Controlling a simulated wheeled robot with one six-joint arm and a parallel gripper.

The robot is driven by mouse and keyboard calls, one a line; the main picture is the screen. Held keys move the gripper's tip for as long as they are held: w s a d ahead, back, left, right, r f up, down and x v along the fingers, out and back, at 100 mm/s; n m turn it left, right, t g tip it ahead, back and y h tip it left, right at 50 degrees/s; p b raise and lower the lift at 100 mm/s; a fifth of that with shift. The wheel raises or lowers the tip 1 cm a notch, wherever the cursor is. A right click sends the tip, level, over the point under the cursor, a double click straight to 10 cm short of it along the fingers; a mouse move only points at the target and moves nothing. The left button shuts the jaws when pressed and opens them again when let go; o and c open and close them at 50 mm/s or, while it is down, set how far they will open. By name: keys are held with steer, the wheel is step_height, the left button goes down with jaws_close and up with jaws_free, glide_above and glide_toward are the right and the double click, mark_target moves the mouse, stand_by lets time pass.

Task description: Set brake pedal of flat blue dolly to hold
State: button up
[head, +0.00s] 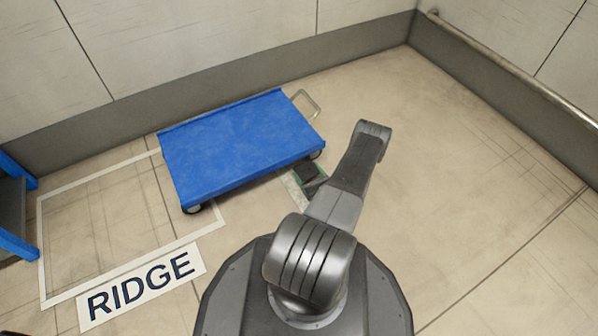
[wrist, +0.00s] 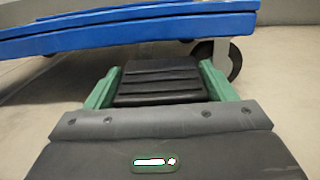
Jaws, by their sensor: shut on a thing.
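The flat blue dolly (head: 240,140) stands on the floor ahead of my arm, with a metal handle (head: 309,103) at its far right end. Its blue deck edge (wrist: 130,28) crosses the top of the wrist view. The black ribbed brake pedal (wrist: 158,84) lies between the green fingers of my gripper (wrist: 158,74), which is shut on it. The dolly's wheel (wrist: 228,62) is just behind, at right. In the head view my arm hides most of the gripper, and the pedal's tilt is hard to judge.
A white floor outline (head: 40,240) lies left of and partly under the dolly, with a RIDGE label (head: 142,286) in front. Another blue frame (head: 18,245) stands at the left edge. Walls close off the back and right; a rail (head: 510,65) runs along the right wall. Right floor is clear.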

mark_target(308, 173)
steer(key=shift+w+f+t, duration=0.1)
steer(key=shift+t, duration=0.2)
stand_by(0.4)
steer(key=o, duration=1.4)
step_height(308, 173, up, 10)
steer(key=p, duration=0.4)
steer(key=shift+d, duration=0.1)
steer(key=shift+f, duration=0.1)
step_height(308, 173, down, 10)
steer(key=b, duration=0.4)
steer(key=shift+r, duration=0.25)
